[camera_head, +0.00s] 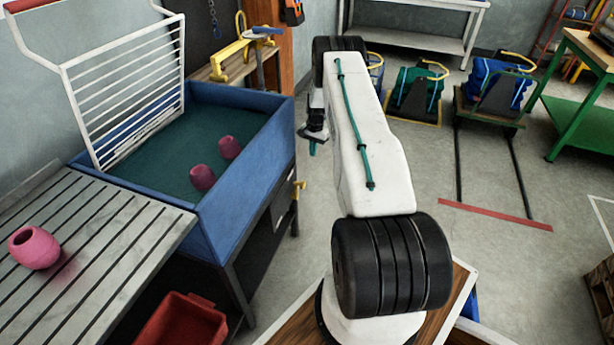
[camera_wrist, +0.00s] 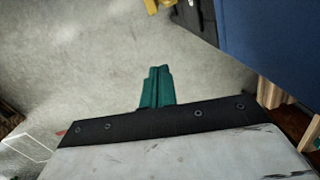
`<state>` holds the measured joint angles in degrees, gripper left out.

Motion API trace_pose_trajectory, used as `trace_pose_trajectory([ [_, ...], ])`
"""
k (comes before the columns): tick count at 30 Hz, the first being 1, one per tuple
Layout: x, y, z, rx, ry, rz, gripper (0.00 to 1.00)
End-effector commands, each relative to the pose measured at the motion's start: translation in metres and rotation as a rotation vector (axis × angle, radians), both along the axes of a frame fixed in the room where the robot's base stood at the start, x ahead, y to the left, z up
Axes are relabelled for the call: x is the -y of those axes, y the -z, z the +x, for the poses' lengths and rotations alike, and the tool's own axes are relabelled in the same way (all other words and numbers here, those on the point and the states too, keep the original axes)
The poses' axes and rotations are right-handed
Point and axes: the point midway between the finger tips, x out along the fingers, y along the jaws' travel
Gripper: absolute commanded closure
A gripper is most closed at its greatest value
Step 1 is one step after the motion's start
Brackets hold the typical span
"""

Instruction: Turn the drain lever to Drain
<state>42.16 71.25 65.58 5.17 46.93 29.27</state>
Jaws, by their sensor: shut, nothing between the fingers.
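The drain lever (camera_head: 299,188) is a small yellow handle low on the right side of the blue tank (camera_head: 262,140), near a dark support leg. A yellow piece (camera_wrist: 152,6) at the top edge of the wrist view looks like this lever, partly cut off. My gripper (camera_head: 312,149) hangs to the right of the tank, above and apart from the lever. Its teal fingers (camera_wrist: 156,76) are closed together and empty in the wrist view. The lever's markings are too small to read.
The tank holds two pink floats (camera_head: 203,177). A white rack (camera_head: 125,90) stands at its back left. A slatted table (camera_head: 90,240) with another pink float (camera_head: 34,248) is at left, with a red crate (camera_head: 182,330) below. Open floor lies right of the tank.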

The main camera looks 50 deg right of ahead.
Motion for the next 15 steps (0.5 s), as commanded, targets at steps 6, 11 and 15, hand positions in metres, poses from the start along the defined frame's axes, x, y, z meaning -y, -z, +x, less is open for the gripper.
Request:
trace_pose_trajectory([
  [6,-0.001,-0.001,0.000,0.000,-0.002,0.001,1.00],
  [11,-0.002,0.010,0.000,-0.002,-0.003,0.001,1.00],
  [15,-0.005,0.033,-0.001,-0.004,-0.003,0.004,1.00],
])
